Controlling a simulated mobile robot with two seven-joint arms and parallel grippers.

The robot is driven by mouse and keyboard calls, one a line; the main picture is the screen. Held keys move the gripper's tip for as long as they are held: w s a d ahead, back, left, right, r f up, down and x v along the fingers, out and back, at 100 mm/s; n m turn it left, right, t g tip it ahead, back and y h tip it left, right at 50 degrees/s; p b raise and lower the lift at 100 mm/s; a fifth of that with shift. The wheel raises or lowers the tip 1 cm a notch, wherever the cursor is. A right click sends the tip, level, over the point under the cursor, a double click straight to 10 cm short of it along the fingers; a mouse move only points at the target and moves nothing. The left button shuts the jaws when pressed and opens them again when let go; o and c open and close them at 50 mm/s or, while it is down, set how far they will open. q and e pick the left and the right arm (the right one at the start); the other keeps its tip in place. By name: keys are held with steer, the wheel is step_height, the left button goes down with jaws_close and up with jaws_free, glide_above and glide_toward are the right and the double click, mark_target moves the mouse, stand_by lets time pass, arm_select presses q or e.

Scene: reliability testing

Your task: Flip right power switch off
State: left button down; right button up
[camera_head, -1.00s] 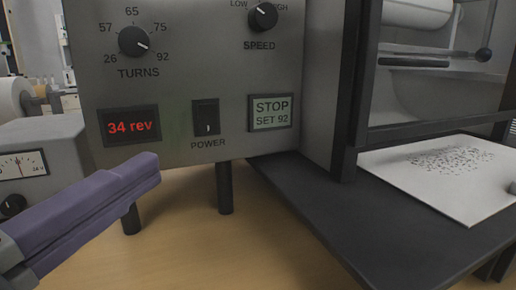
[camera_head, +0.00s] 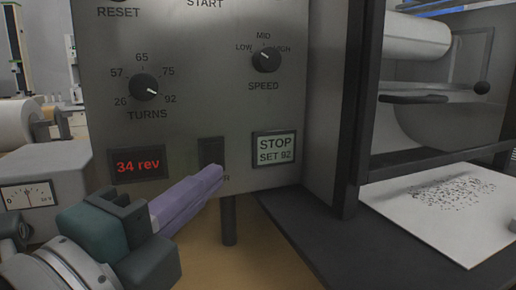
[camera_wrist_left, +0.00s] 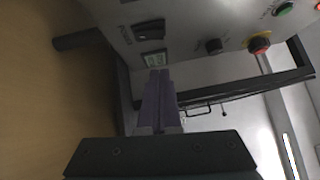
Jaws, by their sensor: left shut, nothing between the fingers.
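The black power rocker switch (camera_head: 211,152) is on the grey control panel (camera_head: 205,120), between a red "34 rev" display (camera_head: 136,164) and a "STOP SET 92" display (camera_head: 274,147). My left gripper (camera_head: 215,176) is shut and empty, its purple fingers just below the switch, covering part of the POWER label. I cannot tell whether the tips touch the panel. In the left wrist view the closed fingers (camera_wrist_left: 160,76) point at the panel, with the switch (camera_wrist_left: 149,29) beyond them. My right gripper is not in view.
The TURNS knob (camera_head: 144,87) and SPEED knob (camera_head: 267,60) sit above on the panel. A dark platform (camera_head: 300,215) with a speckled white sheet (camera_head: 450,238) is at the right. A grey meter box (camera_head: 60,180) stands at the left.

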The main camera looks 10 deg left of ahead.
mark_target(213, 157)
arm_select(q)
steer(key=shift+w+a+r, duration=0.1)
steer(key=shift+w+a, duration=0.2)
steer(key=shift+w, duration=0.55)
steer(key=shift+w+a+r, duration=0.1)
steer(key=shift+w+a, duration=0.25)
steer(key=shift+w, duration=0.5)
steer(key=shift+w+a+r, duration=0.1)
steer(key=shift+w+a, duration=0.2)
steer(key=shift+w, duration=0.55)
steer(key=shift+p, duration=0.3)
